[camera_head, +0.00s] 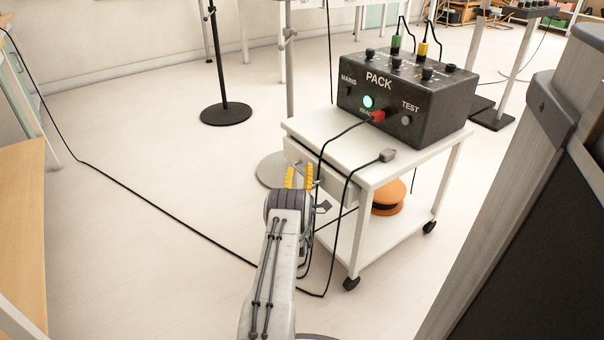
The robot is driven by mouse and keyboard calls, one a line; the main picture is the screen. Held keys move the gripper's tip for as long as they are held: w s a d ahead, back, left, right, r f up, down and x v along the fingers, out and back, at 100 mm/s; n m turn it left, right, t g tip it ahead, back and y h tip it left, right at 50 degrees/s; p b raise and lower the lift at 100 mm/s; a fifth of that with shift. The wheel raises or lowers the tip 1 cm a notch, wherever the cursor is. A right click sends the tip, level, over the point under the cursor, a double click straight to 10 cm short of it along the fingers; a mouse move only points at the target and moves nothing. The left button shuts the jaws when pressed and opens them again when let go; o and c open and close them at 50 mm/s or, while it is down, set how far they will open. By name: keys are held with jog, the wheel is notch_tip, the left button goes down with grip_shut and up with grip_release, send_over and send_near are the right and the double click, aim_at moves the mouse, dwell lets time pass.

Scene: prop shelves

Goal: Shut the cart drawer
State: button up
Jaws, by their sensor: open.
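The white cart (333,143) stands in the middle of the view. My gripper and the cables hide part of the drawer front.
A black PACK box (432,118) sits on the cart, with a dark cable and grey plug (387,155) hanging over the front. An orange round thing (388,197) lies on the lower shelf. A stand base (226,113) is behind left. A dark cabinet (540,200) fills the right. Floor at left is clear except a cable.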

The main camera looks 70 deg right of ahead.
jog(key=shift+c, duration=0.4)
grip_shut()
